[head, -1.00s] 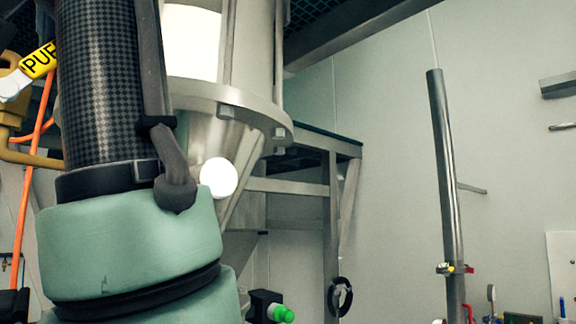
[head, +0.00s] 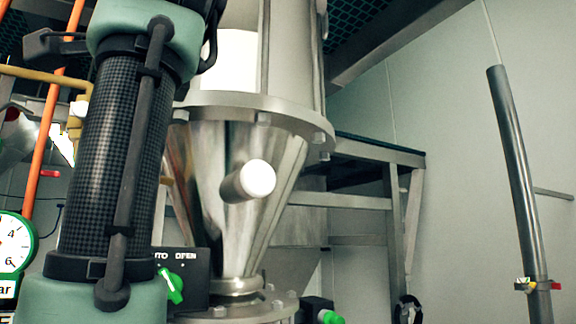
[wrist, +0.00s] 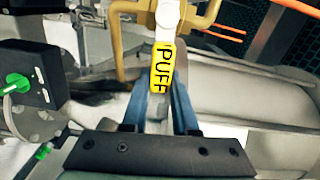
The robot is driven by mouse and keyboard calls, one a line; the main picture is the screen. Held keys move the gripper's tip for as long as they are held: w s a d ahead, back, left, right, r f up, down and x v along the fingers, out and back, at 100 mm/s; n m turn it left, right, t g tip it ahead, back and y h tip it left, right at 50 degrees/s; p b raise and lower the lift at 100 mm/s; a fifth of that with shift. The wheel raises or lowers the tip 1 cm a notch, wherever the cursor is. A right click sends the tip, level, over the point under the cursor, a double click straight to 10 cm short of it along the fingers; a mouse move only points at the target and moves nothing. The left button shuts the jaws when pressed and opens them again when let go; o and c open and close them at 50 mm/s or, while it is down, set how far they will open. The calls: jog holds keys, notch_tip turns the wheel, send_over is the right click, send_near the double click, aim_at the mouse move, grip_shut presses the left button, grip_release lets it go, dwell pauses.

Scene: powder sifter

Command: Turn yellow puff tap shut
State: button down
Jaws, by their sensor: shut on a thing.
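The yellow puff tap shows in the wrist view as a yellow handle grip (wrist: 163,67) marked PUFF, on a pale lever that runs up to a brass-coloured pipe fitting. My gripper (wrist: 164,98) has its blue fingers on either side of the lever's near end and is shut on it. The contact itself is partly hidden by the fingers and the dark palm plate. In the head view my arm covers the left side, and I cannot make out the gripper or the PUFF label there.
A steel cone hopper (head: 235,180) with a white knob (head: 255,178) stands in the middle. A black box with a green switch (head: 172,286) sits lower left, beside a gauge (head: 14,243). An orange pipe (head: 48,130) rises at left. A steel frame (head: 392,240) stands right.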

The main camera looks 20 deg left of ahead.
jog(key=shift+f+m, duration=0.45)
jog(key=shift+m, duration=0.25)
jog(key=c, duration=0.7)
grip_release()
jog(key=shift+s+d+b, duration=0.1)
jog(key=shift+d+b, duration=0.05)
jog(key=shift+b, duration=0.2)
jog(key=b+v, duration=0.5)
jog(key=v, duration=0.7)
jog(key=shift+s+d+b, duration=0.25)
jog(key=shift+b, duration=0.1)
